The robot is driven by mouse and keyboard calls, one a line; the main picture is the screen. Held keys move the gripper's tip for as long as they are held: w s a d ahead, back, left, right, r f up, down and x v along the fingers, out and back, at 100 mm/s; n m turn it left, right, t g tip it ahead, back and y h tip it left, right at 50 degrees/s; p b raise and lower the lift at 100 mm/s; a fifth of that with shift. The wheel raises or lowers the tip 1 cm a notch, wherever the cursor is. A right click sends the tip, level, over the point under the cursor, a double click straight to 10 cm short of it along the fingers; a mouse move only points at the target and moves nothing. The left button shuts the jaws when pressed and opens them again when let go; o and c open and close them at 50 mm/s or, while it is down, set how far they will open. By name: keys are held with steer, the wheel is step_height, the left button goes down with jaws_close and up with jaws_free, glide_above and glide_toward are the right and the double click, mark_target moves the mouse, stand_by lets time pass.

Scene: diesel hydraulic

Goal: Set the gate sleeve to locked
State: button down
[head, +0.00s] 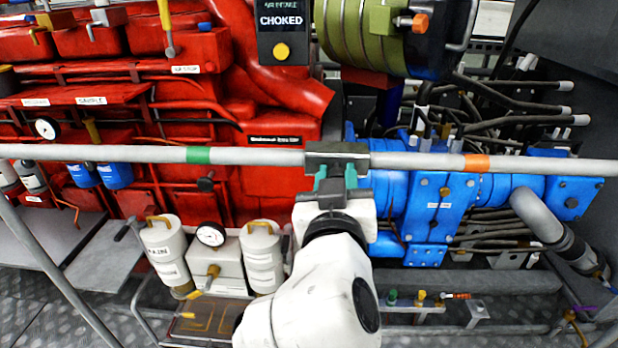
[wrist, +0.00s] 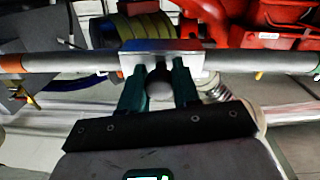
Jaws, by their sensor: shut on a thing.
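The gate sleeve (head: 337,152) is a dark metal block around a grey horizontal rail (head: 420,161). The fingers partly hide the knob. No locked label is readable on the rail.
Behind the rail stand a red engine (head: 270,95) and blue hydraulic housing (head: 430,205). White canisters (head: 165,250) and a gauge (head: 211,234) stand below left. A black panel reading CHOKED (head: 282,25) is above. The rail on both sides of the sleeve looks clear.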

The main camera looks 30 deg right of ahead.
steer(key=shift+s+d, duration=0.15)
steer(key=shift+d, duration=0.05)
steer(key=c, duration=0.8)
jaws_free()
steer(key=shift+d, duration=0.1)
steer(key=b+v, duration=0.1)
steer(key=v, duration=1)
